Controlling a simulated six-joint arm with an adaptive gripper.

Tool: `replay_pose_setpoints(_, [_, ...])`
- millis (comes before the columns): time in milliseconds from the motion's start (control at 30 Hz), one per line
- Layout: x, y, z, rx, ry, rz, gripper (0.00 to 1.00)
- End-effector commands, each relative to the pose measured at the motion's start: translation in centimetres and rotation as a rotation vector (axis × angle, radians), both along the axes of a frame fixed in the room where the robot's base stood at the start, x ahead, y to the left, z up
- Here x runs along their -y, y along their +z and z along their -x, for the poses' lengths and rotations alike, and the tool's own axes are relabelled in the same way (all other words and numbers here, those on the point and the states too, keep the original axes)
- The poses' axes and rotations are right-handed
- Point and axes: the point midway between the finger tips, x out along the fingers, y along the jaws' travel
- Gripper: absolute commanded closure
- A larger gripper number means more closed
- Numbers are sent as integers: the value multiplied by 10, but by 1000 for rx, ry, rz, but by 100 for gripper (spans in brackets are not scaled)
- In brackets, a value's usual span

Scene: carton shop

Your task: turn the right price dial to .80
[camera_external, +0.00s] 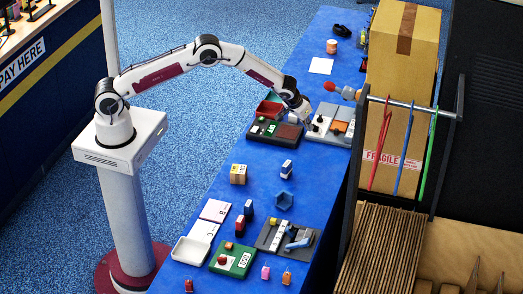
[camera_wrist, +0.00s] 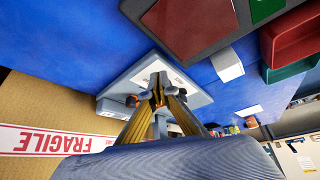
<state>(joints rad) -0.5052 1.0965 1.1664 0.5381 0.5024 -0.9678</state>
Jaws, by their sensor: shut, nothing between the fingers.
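A grey board (camera_external: 345,114) lies at the far part of the blue table. It carries a white panel (camera_external: 323,124) with small dark round parts that look like dials. An orange block shows at its right side. My gripper (camera_external: 307,122) is shut and empty, pointing down at the left edge of this panel. In the wrist view the closed fingertips (camera_wrist: 158,92) are over the grey-white board (camera_wrist: 196,96) and hide part of its panel. The right dial, its numbers and its setting cannot be read in either view.
A dark board (camera_external: 262,130) with green and brown-red areas lies just left of the gripper, a red bin (camera_external: 270,108) behind it. A tall FRAGILE carton (camera_external: 398,90) stands close on the right. Nearer, a second grey board (camera_external: 270,238) and small boxes lie on the blue table (camera_external: 262,195).

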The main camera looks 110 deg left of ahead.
Motion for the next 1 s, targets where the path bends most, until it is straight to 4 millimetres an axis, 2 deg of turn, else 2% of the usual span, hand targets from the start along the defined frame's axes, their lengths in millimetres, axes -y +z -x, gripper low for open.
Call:
replay_pose_setpoints(467, [1,3,0,1,0,-1,100])
replay_pose_setpoints(1000, [1,41,1,1,1,-1,100])
